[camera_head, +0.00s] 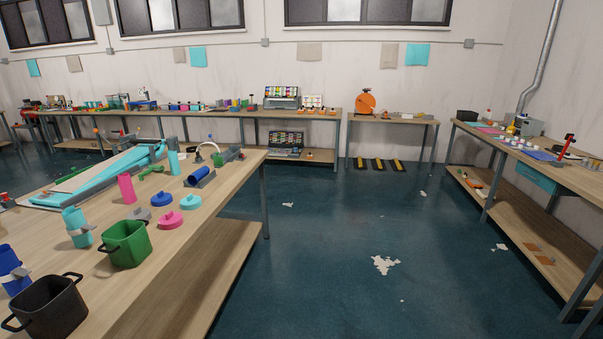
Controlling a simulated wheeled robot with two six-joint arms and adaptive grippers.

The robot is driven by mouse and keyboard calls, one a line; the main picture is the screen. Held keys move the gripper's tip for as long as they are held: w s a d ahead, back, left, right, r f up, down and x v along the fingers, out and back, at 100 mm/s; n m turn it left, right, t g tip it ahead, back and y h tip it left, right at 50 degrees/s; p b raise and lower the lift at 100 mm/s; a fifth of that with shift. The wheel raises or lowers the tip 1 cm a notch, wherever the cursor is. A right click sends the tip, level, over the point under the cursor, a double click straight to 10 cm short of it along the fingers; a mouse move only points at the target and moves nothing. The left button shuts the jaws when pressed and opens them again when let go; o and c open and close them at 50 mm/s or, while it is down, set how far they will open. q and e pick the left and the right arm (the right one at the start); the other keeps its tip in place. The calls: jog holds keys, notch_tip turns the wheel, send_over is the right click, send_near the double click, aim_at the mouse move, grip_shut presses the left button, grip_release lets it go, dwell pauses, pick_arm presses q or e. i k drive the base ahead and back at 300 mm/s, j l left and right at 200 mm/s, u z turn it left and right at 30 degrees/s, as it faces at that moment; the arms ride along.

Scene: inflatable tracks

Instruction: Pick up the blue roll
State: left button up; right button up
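A dark blue roll (199,178) lies on its side in a grey holder on the near left workbench, close to the bench's far right corner. Another blue cylinder (10,268) with a light band stands at the left edge of the view. I cannot tell for sure which of the two is the blue roll of the task. Neither of my grippers shows in the head view, and nothing is seen holding either blue thing.
The near bench (183,232) also carries a green bin (127,244), a black bin (48,309), a pink cylinder (126,188), cyan cylinders and round lidded pieces. Open floor (345,245) lies right of it. Another bench (525,148) stands at right.

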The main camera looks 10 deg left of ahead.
aim_at(193, 178)
jog(key=i, duration=1.5)
jog(key=i+j+z, duration=0.1)
jog(key=i, duration=1.4)
jog(key=i+u, duration=0.4)
jog(key=i+l+u, duration=0.2)
jog(key=i+u, duration=0.25)
jog(key=i+l+u, duration=0.25)
jog(key=i+u, duration=0.15)
jog(key=i+l+u, duration=0.4)
jog(key=k, duration=0.1)
